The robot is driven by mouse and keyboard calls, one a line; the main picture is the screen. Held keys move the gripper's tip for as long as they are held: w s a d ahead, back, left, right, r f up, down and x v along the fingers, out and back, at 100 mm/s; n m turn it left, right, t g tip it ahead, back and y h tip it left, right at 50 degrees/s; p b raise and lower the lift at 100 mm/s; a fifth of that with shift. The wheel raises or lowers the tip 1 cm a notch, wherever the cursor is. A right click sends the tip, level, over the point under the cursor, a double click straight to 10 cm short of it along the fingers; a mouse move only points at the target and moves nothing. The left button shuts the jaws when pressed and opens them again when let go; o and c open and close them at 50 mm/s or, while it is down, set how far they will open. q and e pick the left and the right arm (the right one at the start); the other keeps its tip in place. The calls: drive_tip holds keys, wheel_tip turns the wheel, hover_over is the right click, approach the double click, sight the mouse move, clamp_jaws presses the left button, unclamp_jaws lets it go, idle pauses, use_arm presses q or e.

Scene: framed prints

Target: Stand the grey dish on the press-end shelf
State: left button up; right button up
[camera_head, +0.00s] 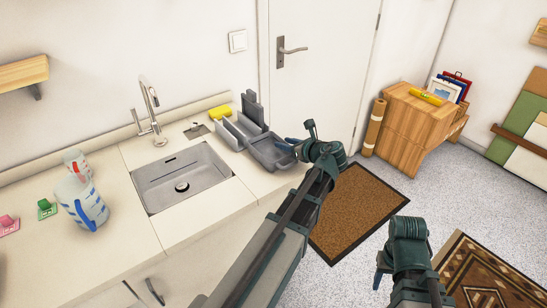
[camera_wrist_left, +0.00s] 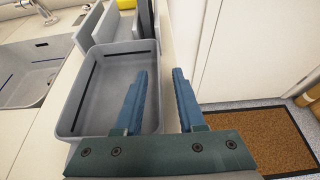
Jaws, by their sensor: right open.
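The grey dish (camera_head: 270,152) is a shallow rectangular tray lying open side up on the counter, right of the sink. It fills the middle left of the left wrist view (camera_wrist_left: 108,78). My left gripper (camera_wrist_left: 160,76) is open over its right side, one blue finger above the dish's inside and the other beyond its right wall. I cannot tell whether either finger touches it. In the head view my left gripper (camera_head: 291,144) is at the dish's right end. My right gripper (camera_head: 380,272) is open, low over the floor. A wooden wall shelf (camera_head: 24,73) is at the far left; which shelf is the press-end one is unclear.
Grey upright pieces (camera_head: 240,130) and a yellow sponge (camera_head: 221,112) sit behind the dish. The sink (camera_head: 182,177) and tap (camera_head: 150,110) are to its left. A measuring jug (camera_head: 82,203) stands farther left. A wooden cabinet (camera_head: 412,122) stands right of the door (camera_head: 325,45).

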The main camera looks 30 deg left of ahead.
use_arm(q)
clamp_jaws()
idle(1.4)
